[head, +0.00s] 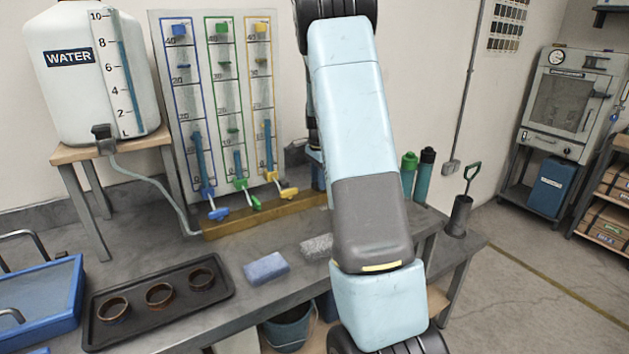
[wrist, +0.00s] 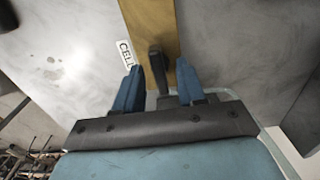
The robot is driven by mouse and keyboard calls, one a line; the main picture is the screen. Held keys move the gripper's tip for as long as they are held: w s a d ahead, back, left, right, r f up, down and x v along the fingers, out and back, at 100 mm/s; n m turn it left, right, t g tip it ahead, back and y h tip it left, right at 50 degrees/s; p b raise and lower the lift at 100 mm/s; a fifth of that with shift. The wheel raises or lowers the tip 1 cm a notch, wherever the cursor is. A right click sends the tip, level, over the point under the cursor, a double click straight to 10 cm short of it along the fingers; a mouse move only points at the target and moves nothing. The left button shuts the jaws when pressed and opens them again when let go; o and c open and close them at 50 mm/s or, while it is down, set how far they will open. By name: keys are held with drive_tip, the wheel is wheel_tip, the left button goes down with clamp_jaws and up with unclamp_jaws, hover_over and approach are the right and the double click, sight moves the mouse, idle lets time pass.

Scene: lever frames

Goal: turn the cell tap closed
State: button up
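In the wrist view a dark tap lever (wrist: 157,62) stands against a yellow-brown wooden strip. A white label reading "CELL" (wrist: 126,54) is beside it on the left. My gripper (wrist: 161,68) is open, with one blue finger on each side of the lever. Gaps show between the lever and both fingers, so it is not gripped. In the head view my arm covers the cell tap, and my gripper cannot be made out clearly.
A panel of three level tubes (head: 222,105) with blue, green and yellow taps stands left of my arm. A white water tank (head: 85,100) is further left. A black tray (head: 135,322) with three brown rings and a blue sponge (head: 265,268) lie on the bench.

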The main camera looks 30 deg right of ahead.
wheel_tip(320, 180, up, 14)
drive_tip(key=shift+f, duration=0.15)
idle(0.6)
idle(0.3)
